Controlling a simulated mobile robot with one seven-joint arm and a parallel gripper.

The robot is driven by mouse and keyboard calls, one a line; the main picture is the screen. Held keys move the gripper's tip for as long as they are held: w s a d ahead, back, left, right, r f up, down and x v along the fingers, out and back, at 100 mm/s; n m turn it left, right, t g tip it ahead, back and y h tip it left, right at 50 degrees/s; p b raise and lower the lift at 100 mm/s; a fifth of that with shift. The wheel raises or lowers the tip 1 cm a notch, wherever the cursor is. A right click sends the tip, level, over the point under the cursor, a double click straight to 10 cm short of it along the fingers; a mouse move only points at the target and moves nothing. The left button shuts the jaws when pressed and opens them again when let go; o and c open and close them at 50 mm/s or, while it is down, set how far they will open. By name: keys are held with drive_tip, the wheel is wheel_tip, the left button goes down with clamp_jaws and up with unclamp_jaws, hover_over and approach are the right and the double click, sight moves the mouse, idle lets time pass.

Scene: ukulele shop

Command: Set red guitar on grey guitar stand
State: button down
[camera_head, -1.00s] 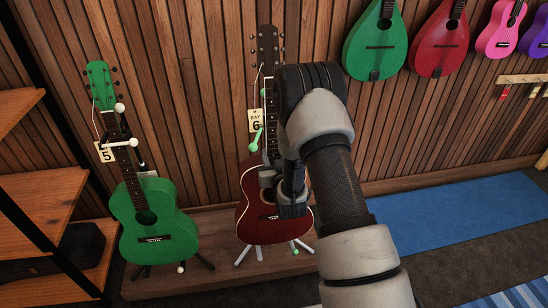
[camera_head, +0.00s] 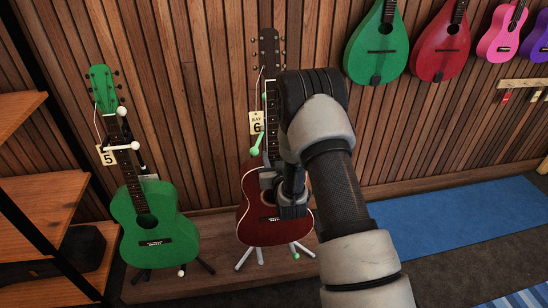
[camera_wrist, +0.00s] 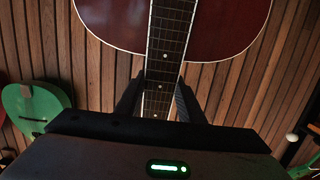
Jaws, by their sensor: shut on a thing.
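The red guitar (camera_head: 262,222) stands upright at the bay 6 tag, its dark headstock up against the wall. My gripper (camera_head: 269,180) is shut on its neck, just above the body. In the wrist view the neck (camera_wrist: 165,45) runs between my two fingers (camera_wrist: 159,98), with the red body (camera_wrist: 110,20) at the top. The grey guitar stand (camera_head: 246,258) shows as splayed legs below the guitar, and a green-tipped arm (camera_head: 257,144) shows left of the neck. The guitar and my arm hide the rest of the stand; I cannot tell whether the body rests on it.
A green guitar (camera_head: 155,225) stands on a stand at left, at the bay 5 tag. Wooden shelves (camera_head: 45,205) are at far left. Green (camera_head: 376,45) and red (camera_head: 440,45) mandolin-like instruments hang on the slatted wall. A low wooden platform (camera_head: 215,275) lies below; a blue mat (camera_head: 450,220) is at right.

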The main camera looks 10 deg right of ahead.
drive_tip(key=shift+w+r, duration=0.1)
drive_tip(key=shift+w+f, duration=0.2)
drive_tip(key=shift+f, duration=2.45)
